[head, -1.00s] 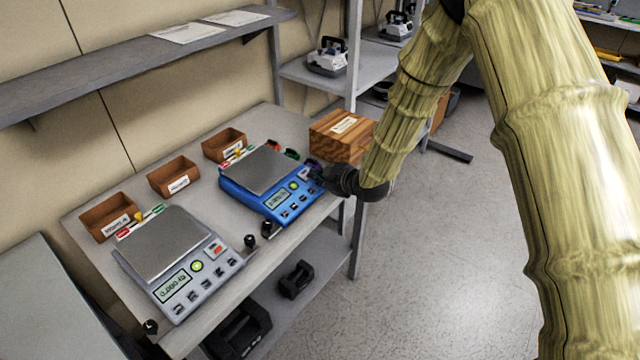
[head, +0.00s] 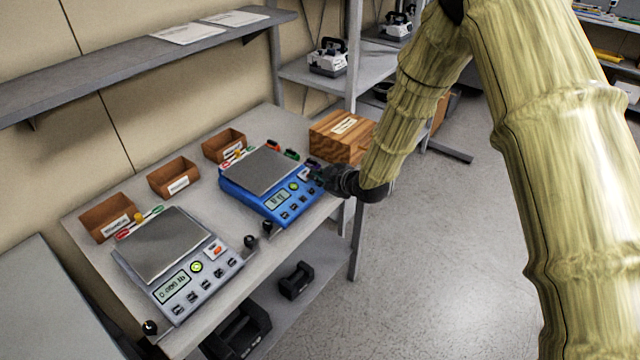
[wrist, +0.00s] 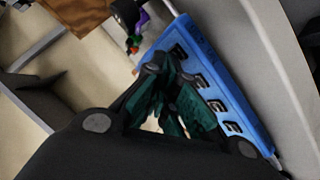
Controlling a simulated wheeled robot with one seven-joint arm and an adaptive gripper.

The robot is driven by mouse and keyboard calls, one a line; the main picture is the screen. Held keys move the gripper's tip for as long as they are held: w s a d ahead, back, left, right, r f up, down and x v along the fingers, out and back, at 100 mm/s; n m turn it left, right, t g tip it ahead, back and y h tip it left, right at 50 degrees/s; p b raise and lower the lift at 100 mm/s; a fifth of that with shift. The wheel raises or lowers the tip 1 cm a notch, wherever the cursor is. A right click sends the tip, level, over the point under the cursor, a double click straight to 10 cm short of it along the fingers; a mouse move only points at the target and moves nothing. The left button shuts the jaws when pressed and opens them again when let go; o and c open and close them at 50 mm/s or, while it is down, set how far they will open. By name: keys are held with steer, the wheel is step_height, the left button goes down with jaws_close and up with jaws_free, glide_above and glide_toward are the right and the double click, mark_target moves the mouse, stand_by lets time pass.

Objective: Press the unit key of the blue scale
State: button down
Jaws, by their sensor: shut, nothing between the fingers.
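The blue scale (head: 228,186) has a grey weighing plate and a front panel with a green display, a round green key and a row of dark keys. It stands on the right part of the bench. My gripper (head: 318,174) is shut and empty at the panel's right end. In the wrist view, the closed fingers (wrist: 158,75) are over the blue panel (wrist: 207,62), close to the end key of the row. The fingers hide part of the panel. I cannot tell whether they touch a key, and the key labels are too small to read.
A grey scale (head: 165,245) stands left on the bench. Brown bins (head: 176,178) line the back, and a wooden box (head: 342,136) is beyond the blue scale. Small black objects (head: 250,241) are at the bench front. The floor to the right is clear.

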steer(key=shift+d+r, duration=0.15)
steer(key=shift+r, duration=0.45)
steer(key=shift+r, duration=0.1)
steer(key=shift+s+d+r+p, duration=0.2)
steer(key=shift+r+p, duration=0.3)
steer(key=shift+r, duration=0.25)
steer(key=shift+s+d+r+p, duration=0.15)
steer(key=shift+r+p, duration=0.3)
steer(key=shift+r, duration=0.35)
steer(key=shift+s+d+r+p, duration=0.2)
steer(key=shift+r+p, duration=0.3)
steer(key=shift+r, duration=0.25)
steer(key=shift+w, duration=0.1)
